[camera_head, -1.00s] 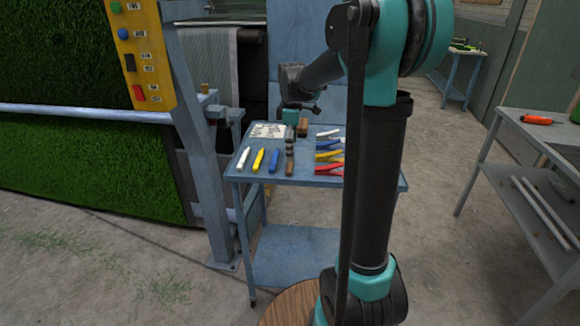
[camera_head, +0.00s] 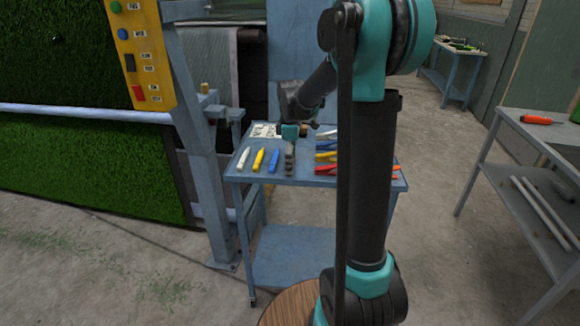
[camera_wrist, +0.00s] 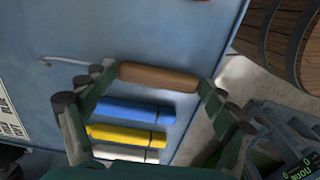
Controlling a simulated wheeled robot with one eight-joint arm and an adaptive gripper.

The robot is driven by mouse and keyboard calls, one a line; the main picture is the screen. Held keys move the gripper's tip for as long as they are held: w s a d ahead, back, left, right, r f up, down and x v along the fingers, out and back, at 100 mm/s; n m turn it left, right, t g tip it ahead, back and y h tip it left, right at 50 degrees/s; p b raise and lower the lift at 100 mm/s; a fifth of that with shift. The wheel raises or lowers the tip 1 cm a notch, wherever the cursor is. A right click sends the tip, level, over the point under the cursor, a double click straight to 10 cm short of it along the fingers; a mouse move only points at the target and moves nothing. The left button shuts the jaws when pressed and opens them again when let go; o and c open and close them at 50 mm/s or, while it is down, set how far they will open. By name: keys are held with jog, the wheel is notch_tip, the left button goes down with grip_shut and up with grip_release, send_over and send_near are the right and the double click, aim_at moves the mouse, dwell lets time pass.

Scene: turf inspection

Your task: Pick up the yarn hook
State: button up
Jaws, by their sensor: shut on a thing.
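The yarn hook has a brown wooden handle (camera_wrist: 157,77) and a thin bent metal shank (camera_wrist: 70,64) in the wrist view. My gripper (camera_wrist: 155,84) has one green finger at each end of the handle and is shut on it. The shank extends left past one finger. The hook is over the blue cart top (camera_wrist: 200,25); I cannot tell any gap below it. In the head view my gripper (camera_head: 289,135) is low over the cart, and the hook cannot be made out there.
Blue (camera_head: 273,161), yellow (camera_head: 258,160) and white (camera_head: 243,158) markers lie left of my gripper. Coloured tools (camera_head: 326,156) lie to its right, partly behind my arm. A printed card (camera_head: 264,130) lies behind. A wooden barrel (camera_wrist: 280,40) stands beyond the cart edge.

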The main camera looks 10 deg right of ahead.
jog(key=shift+c, duration=1)
notch_tip(320, 180, up, 20)
